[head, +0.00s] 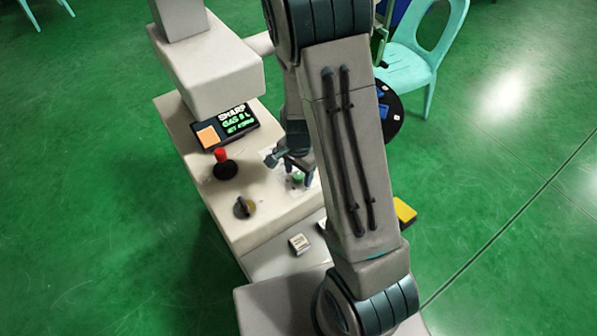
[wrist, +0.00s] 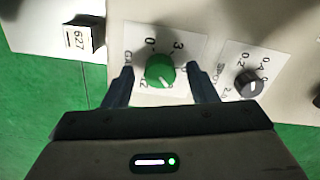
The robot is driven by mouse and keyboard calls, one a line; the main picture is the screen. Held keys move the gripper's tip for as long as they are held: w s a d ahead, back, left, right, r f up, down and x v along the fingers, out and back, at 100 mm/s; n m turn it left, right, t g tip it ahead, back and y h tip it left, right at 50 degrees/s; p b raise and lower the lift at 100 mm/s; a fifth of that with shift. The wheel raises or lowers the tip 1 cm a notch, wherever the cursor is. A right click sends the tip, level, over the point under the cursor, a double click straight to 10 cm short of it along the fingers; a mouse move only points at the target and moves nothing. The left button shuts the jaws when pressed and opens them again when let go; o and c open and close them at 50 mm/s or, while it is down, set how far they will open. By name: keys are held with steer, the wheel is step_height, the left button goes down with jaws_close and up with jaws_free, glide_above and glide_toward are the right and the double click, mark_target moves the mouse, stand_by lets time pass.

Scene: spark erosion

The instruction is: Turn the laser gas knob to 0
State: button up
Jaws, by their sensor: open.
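The green knob (wrist: 160,70) sits on a white plate marked with numerals in the wrist view, with a 0 at its upper left and a 3 at its upper right. A label beginning with G is partly hidden at the left. I cannot tell surely which numeral the knob points to. My gripper (wrist: 160,68) is open, with one finger on each side of the knob and a gap showing at both sides. In the head view the green knob (head: 298,178) shows small on the machine top, beneath my gripper (head: 297,170).
A black knob (wrist: 249,84) marked SPOT sits close to the right finger. A 627 block (wrist: 82,38) lies at the left.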

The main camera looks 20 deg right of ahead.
steer(key=shift+f, duration=0.1)
steer(key=c, duration=1)
steer(key=shift+o, duration=0.2)
